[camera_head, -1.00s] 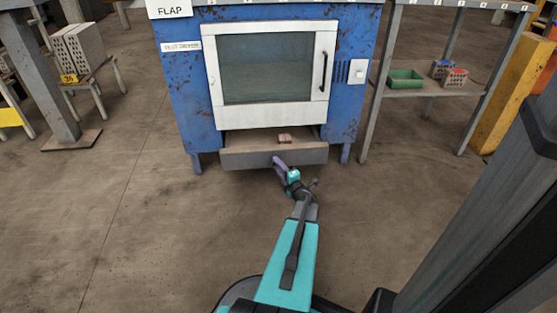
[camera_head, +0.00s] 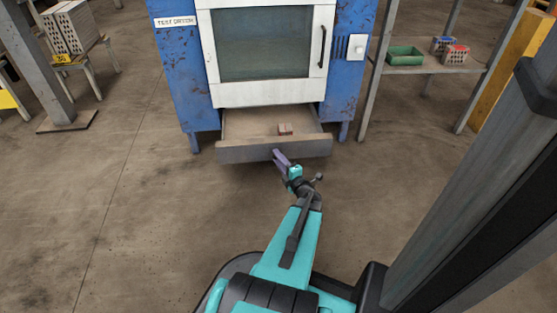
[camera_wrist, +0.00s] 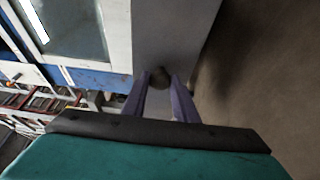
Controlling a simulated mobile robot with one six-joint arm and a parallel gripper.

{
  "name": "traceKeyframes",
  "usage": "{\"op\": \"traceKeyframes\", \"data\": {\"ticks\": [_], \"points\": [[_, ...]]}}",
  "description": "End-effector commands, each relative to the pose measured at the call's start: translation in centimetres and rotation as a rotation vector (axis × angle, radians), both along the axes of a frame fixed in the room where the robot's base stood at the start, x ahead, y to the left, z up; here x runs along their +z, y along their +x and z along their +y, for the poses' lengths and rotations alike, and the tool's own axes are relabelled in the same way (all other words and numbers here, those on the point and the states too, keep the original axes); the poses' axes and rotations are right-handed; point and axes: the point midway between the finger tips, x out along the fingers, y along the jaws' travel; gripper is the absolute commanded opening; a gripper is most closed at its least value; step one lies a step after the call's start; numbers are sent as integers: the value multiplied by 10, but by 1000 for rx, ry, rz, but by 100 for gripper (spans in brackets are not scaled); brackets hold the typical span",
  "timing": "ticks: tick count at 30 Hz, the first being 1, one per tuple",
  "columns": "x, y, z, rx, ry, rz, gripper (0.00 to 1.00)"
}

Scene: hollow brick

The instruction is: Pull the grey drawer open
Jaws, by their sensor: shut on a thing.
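The grey drawer (camera_head: 240,152) sticks out below the white-framed door of the blue test oven (camera_head: 180,75). It is partly open, and a small reddish-brown block (camera_head: 285,129) lies inside it. My gripper (camera_head: 279,155) is at the middle of the drawer front. In the wrist view, my gripper's two purple fingers (camera_wrist: 160,88) are shut on a dark round knob (camera_wrist: 160,76) on the grey drawer front (camera_wrist: 175,35). The knob is hidden behind the fingers in the head view.
A metal rack on the right holds a green tray (camera_head: 405,56) and small bricks (camera_head: 454,54). A bench with grey hollow bricks (camera_head: 70,28) stands at the left, near a steel post (camera_head: 40,65). The floor in front of the drawer is clear.

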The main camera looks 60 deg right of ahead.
Motion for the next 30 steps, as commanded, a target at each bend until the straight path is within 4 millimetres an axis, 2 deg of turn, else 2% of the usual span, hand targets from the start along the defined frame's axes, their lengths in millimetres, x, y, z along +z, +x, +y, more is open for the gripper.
{"op": "traceKeyframes", "data": {"ticks": [5, 6, 9, 22, 30], "points": [[0, 0, 0, 1, -2, 1, 0], [0, 0, 0, 1, -2, 1, 28], [0, 0, 0, 0, -2, 1, 44], [0, -4, 1, -3, 1, 1, 44], [3, -25, 17, -4, 1, 2, 44]]}}
